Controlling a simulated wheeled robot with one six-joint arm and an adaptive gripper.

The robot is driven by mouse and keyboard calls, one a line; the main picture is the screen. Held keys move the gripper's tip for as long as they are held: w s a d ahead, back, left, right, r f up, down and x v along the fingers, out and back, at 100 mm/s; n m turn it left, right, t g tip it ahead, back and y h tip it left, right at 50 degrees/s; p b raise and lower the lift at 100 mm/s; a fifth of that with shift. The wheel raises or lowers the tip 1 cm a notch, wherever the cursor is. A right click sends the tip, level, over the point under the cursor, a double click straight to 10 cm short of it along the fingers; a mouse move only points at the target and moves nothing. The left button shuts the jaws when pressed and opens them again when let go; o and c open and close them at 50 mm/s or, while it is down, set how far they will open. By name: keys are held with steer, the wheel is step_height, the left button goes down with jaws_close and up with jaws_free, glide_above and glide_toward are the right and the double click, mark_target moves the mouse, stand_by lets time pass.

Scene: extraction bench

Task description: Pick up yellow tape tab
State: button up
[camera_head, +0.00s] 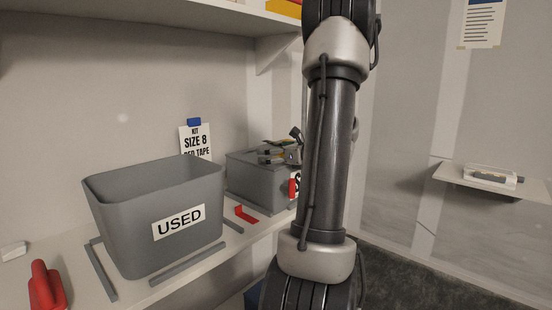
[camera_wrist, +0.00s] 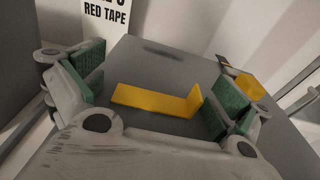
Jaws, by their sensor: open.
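The yellow tape tab (camera_wrist: 150,99) lies on a grey surface in the wrist view. It is a flat strip with an upturned right end. My gripper (camera_wrist: 152,88) is open, its green-padded fingers on either side of the tab and apart from it. In the head view my gripper (camera_head: 280,153) is over the grey lidded-looking box (camera_head: 250,184) at the back of the bench. The tab cannot be made out clearly there. A second yellow piece (camera_wrist: 249,87) shows behind the right finger.
A large grey bin marked USED (camera_head: 130,200) stands left of the box. A red tab (camera_head: 246,214) lies on the bench between them. A card reading RED TAPE (camera_head: 195,140) stands behind. A red-handled thing (camera_head: 46,286) is at front left. A small shelf (camera_head: 490,188) is at right.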

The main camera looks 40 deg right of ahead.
steer(key=shift+s, duration=0.1)
steer(key=c, duration=0.7)
steer(key=shift+c, duration=0.2)
